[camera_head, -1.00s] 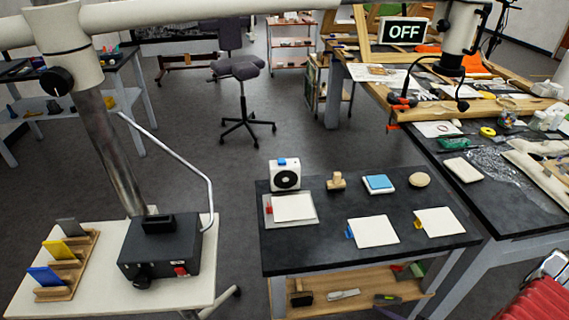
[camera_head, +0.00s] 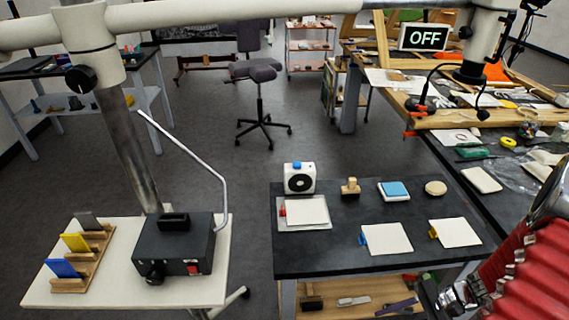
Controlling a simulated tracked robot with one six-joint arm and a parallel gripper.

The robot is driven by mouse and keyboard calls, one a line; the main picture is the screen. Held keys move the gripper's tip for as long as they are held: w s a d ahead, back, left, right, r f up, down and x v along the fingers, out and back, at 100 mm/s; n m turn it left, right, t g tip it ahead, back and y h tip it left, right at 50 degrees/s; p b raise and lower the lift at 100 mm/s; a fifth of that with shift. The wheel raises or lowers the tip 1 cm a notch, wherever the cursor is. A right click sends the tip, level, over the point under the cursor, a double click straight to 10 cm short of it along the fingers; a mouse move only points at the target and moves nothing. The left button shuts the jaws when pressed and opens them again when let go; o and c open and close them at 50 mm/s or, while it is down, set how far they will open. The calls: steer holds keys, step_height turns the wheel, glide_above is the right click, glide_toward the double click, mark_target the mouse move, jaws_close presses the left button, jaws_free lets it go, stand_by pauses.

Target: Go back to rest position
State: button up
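Part of my arm, with a red ribbed sleeve (camera_head: 525,272) and metal joints, rises along the lower right edge of the view. My gripper itself is not visible in this frame. The arm part is at the right of the small black table (camera_head: 330,255) and covers part of the workbench behind it.
The black table holds a small white fan-like box (camera_head: 299,178), a wooden stamp (camera_head: 350,188), a blue-topped pad (camera_head: 394,191), a round disc (camera_head: 436,187) and white cards. A black box (camera_head: 174,245) stands on the left cart. A cluttered workbench (camera_head: 455,150) is at right. Grey floor lies between.

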steer(key=s+a+r+n+t+h, duration=0.1)
steer(key=a+r+n+h, duration=0.4)
steer(key=r, duration=1.1)
steer(key=a+r+n+t+h, duration=0.4)
steer(key=a+r+n, duration=0.4)
steer(key=r, duration=0.7)
steer(key=shift+s+a+r+h, duration=0.35)
steer(key=shift+h, duration=0.15)
